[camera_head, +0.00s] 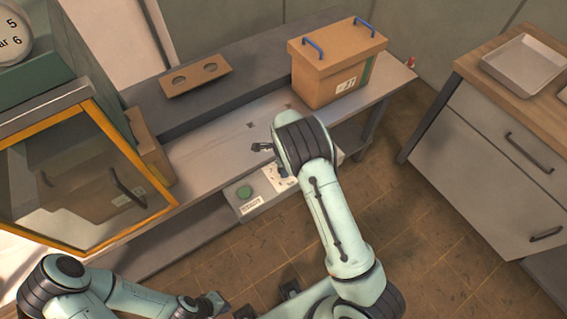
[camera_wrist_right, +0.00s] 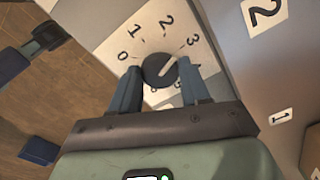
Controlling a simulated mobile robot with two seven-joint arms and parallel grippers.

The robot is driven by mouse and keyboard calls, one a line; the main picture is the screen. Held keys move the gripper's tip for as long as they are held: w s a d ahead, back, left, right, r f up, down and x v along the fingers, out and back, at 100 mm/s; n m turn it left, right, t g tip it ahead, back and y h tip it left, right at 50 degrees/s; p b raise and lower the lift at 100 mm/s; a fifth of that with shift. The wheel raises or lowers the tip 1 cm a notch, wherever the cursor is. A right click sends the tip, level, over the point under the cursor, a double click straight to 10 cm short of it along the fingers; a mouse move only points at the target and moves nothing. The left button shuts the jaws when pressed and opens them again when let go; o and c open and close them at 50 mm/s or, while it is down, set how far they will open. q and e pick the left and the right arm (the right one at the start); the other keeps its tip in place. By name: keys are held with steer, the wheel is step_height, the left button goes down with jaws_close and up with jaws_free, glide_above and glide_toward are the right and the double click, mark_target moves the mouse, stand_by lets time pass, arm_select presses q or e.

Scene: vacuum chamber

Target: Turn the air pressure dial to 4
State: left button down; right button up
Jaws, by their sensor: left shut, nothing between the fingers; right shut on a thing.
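The air pressure dial (camera_wrist_right: 159,70) is a dark round knob on a white scale plate (camera_wrist_right: 112,45) in the right wrist view. The figures 0, 1, 2 and 3 show around it; those past 3 are partly hidden by a finger. The pale line on the knob points up and right, near the 3 side; its exact reading is hard to tell. My right gripper (camera_wrist_right: 160,82) is shut on the knob, a finger on either side. In the head view my right arm covers most of the dial's plate (camera_head: 278,178). My left gripper (camera_head: 214,303) is shut and empty at the bottom edge.
A green start button (camera_head: 244,192) sits beside the dial plate. A cardboard box (camera_head: 325,78) with blue handles stands on the bench. An orange-framed glass door (camera_head: 90,180) stands at left. A drawer cabinet (camera_head: 510,135) is at right. Brown floor is open between.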

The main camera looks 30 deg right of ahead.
steer(key=m+p, duration=0.1)
steer(key=m, duration=0.1)
steer(key=m+p, duration=0.1)
steer(key=m, duration=0.1)
steer(key=m+p, duration=0.1)
steer(key=m, duration=0.1)
steer(key=shift+w+r+p, duration=0.15)
steer(key=shift+r+p, duration=0.1)
steer(key=shift+p, duration=0.1)
steer(key=shift+m+p, duration=0.3)
steer(key=shift+m, duration=0.9)
steer(key=shift+f+m, duration=0.15)
steer(key=shift+m, duration=0.55)
arm_select(q)
steer(key=w+r, duration=0.6)
steer(key=shift+w+r+t, duration=0.15)
steer(key=shift+r+t, duration=0.1)
steer(key=shift+t, duration=0.15)
arm_select(e)
steer(key=shift+m, duration=1.4)
steer(key=o, duration=1)
steer(key=shift+o, duration=0.2)
